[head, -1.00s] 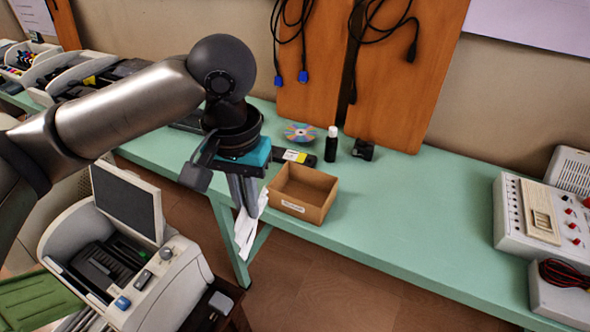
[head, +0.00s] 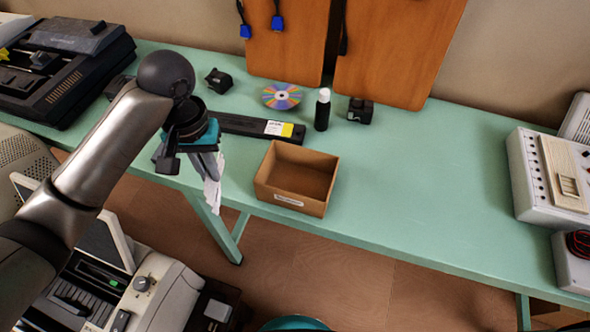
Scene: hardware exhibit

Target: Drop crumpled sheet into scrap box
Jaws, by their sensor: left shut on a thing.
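My left gripper (head: 207,168) comes in from the left and points down in front of the green table's front edge. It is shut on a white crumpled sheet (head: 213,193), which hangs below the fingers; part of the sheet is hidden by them. The scrap box (head: 290,199), an open brown cardboard box with a white label on its front, stands on the table near the front edge, to the right of the gripper. The part of its inside that shows looks empty. My right gripper is not in view.
Behind the box on the green table (head: 420,190) are a black cartridge (head: 245,125), a disc (head: 282,96), a black bottle with a white cap (head: 322,110) and small black items. A white device (head: 550,175) stands at right. The table between box and device is clear.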

